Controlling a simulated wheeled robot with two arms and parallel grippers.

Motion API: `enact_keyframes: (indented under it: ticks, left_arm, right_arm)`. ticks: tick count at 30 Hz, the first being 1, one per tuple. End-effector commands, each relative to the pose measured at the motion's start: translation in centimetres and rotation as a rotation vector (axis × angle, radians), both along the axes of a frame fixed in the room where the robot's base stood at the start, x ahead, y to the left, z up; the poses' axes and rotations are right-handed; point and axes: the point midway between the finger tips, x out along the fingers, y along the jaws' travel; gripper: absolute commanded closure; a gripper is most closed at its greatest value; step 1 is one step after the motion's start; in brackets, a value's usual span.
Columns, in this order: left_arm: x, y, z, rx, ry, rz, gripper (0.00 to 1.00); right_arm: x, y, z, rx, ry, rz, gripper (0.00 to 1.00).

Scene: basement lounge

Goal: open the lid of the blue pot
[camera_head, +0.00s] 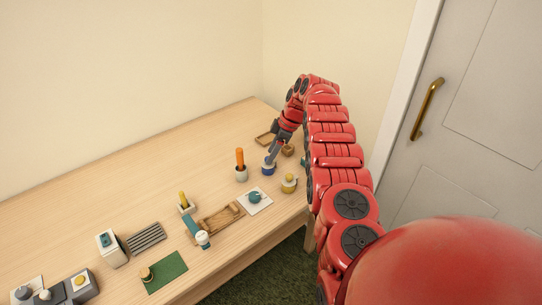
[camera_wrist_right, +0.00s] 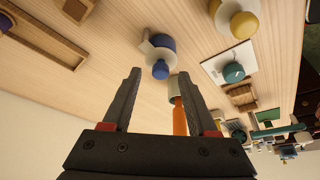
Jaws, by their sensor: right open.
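The small blue pot (camera_head: 268,169) stands on the table below my right gripper in the head view; the gripper partly hides it. My right gripper (camera_head: 270,158) is at the pot in the head view. In the wrist view its two fingers (camera_wrist_right: 160,76) are apart, with the knob showing between their tips and nothing held. Whether a finger touches the knob, I cannot tell. My left gripper is not in view.
A white cup with an orange stick (camera_head: 240,173) stands close on the left. A yellow-topped pot (camera_head: 289,184) and a teal knob on a white plate (camera_head: 254,197) are nearer. A wooden tray (camera_head: 263,139) and a small wooden block (camera_head: 288,150) lie behind.

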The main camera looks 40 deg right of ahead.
Motion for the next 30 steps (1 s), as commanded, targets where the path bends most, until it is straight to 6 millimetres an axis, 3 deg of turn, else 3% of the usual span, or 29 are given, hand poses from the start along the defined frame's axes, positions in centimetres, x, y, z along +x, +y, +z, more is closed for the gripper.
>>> enact_keyframes:
  ticks: [3, 12, 22, 30]
  left_arm:
    - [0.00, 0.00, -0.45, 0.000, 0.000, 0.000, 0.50]
    - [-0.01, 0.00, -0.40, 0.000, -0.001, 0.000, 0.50]
    - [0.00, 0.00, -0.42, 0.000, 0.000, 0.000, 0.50]
    - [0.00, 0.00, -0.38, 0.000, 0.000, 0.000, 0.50]
  right_arm:
    - [0.11, 0.25, -0.85, 0.002, 0.001, 0.000, 0.41]
    - [0.18, 0.33, -0.87, 0.003, 0.001, -0.001, 0.41]
    - [0.19, 0.33, -0.85, 0.002, 0.000, -0.001, 0.99]
    - [0.20, 0.35, -0.83, 0.002, 0.000, -0.001, 1.00]
